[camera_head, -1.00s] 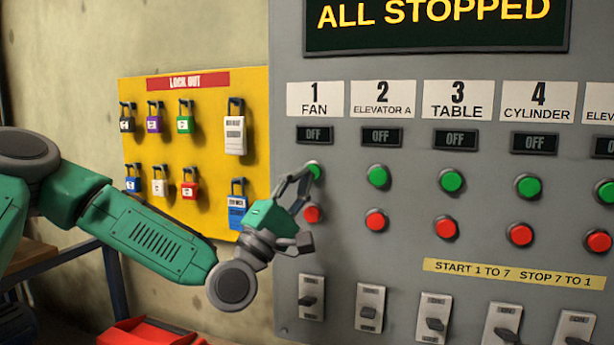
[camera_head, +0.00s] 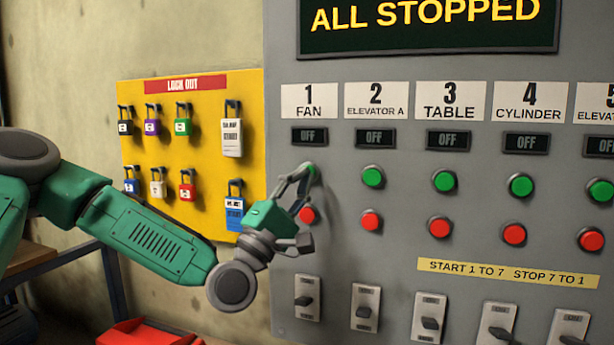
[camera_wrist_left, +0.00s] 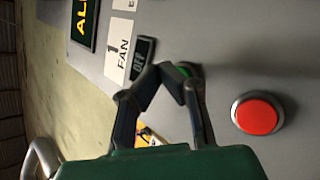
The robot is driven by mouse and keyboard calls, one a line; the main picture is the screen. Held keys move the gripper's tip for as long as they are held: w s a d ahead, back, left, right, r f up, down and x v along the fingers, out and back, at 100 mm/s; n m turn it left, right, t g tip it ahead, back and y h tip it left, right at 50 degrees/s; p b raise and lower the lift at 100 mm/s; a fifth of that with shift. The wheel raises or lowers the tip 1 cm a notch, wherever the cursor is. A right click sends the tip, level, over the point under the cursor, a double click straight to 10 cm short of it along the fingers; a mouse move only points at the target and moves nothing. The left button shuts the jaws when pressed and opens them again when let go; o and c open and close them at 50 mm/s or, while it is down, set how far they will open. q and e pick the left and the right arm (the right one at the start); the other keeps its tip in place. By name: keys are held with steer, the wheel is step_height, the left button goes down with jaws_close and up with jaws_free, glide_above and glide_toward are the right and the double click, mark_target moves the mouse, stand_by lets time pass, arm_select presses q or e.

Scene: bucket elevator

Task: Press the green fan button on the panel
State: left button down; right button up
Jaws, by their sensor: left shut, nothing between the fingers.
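The grey panel (camera_head: 400,60) carries a column labelled 1 FAN (camera_head: 309,102), whose small display reads OFF. The green fan button (camera_head: 314,172) sits below that display, mostly hidden behind my left gripper (camera_head: 308,170). The gripper is shut and empty, with its fingertips at the button; I cannot tell whether they touch it. The red fan button (camera_head: 307,214) is just below, partly behind the gripper. My right gripper is not in view.
More green and red buttons for other columns, such as ELEVATOR A's green button (camera_head: 373,177), lie to the right. Switches (camera_head: 307,298) line the panel's lower part. A yellow lockout board (camera_head: 207,110) with padlocks hangs left. The top display (camera_head: 430,20) reads ALL STOPPED.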

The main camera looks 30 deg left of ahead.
arm_select(q)
steer(key=shift+w+a+y, duration=0.3)
steer(key=shift+w+a, duration=0.05)
steer(key=shift+a, duration=0.2)
steer(key=shift+w+d+r+b, duration=0.1)
steer(key=shift+w+d+b, duration=0.2)
steer(key=shift+d, duration=0.2)
steer(key=shift+w+a, duration=0.15)
steer(key=shift+a, duration=0.25)
steer(key=shift+d, duration=0.1)
steer(key=shift+s+d+b, duration=0.25)
steer(key=shift+s+b, duration=0.05)
steer(key=shift+s, duration=0.55)
